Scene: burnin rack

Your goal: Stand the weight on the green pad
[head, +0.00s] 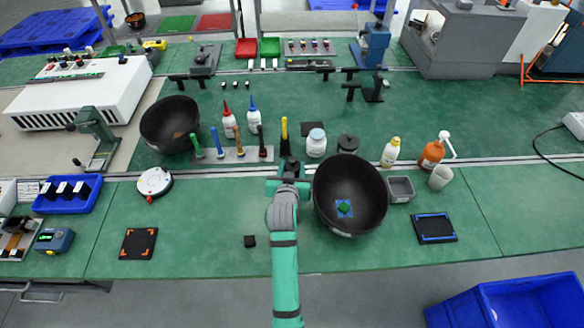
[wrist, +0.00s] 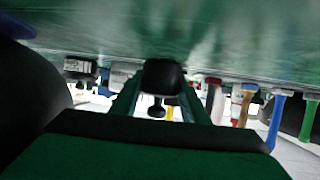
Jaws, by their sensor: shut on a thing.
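My gripper (head: 288,181) is over the middle of the bench, left of the large black bowl (head: 373,211). It is shut on a dark, rounded weight with a small knob (wrist: 161,77), which shows between the fingers in the wrist view. In the head view the weight (head: 288,165) is mostly hidden by the gripper. A flat green pad (head: 178,24) lies far back at the left, beside a red one. The held weight is apart from both.
A tool rack (head: 238,155) with upright coloured handles stands left of my gripper. A white jar (head: 316,143) and a black knobbed object (head: 348,143) stand behind the bowl.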

